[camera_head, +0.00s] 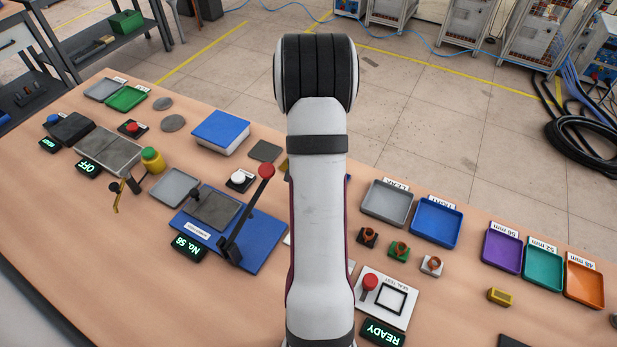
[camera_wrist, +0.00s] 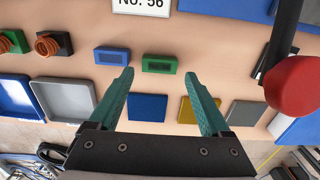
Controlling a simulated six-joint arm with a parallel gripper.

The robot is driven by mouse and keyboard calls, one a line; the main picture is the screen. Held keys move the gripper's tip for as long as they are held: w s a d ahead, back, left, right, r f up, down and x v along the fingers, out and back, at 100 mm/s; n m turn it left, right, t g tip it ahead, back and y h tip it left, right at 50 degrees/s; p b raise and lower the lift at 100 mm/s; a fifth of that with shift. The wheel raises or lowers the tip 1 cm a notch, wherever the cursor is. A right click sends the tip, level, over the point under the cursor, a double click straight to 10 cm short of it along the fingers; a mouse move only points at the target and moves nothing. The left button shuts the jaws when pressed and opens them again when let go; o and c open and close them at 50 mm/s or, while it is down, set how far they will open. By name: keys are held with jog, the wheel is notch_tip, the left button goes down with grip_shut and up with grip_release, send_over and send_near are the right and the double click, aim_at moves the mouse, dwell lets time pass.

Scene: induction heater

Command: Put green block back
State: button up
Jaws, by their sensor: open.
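The green block (camera_wrist: 159,64) lies on the table in the wrist view, just right of a blue block (camera_wrist: 112,56). My gripper (camera_wrist: 159,74) is open and empty, with its two teal fingers apart. In the picture the green block shows between and slightly beyond the fingertips; I cannot tell the height gap. A blue square (camera_wrist: 148,107), a yellow square (camera_wrist: 187,110) and a grey square (camera_wrist: 245,113) lie in a row on the table, partly behind the fingers. In the head view my arm hides the green block and the gripper.
A red-knobbed lever (camera_head: 266,172) stands on the blue press base (camera_head: 262,250); its red knob (camera_wrist: 292,86) is close at right in the wrist view. Grey (camera_head: 387,203) and blue (camera_head: 436,222) trays and small coil holders (camera_head: 399,250) lie right of my arm.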

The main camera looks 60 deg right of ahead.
notch_tip(320, 180, up, 7)
jog(key=shift+r, duration=0.1)
dwell(0.3)
jog(key=w+a+r+n+y, duration=0.1)
jog(key=a+r+n, duration=0.35)
jog(key=a, duration=0.95)
jog(key=w+a+r+n, duration=0.1)
jog(key=a+r+n, duration=0.3)
jog(key=a, duration=0.9)
jog(key=s+a+n, duration=0.3)
jog(key=s+a, duration=0.4)
jog(key=a, duration=0.3)
jog(key=shift+s+r+y, duration=0.25)
jog(key=shift+r+y, duration=0.15)
jog(key=shift+r, duration=0.05)
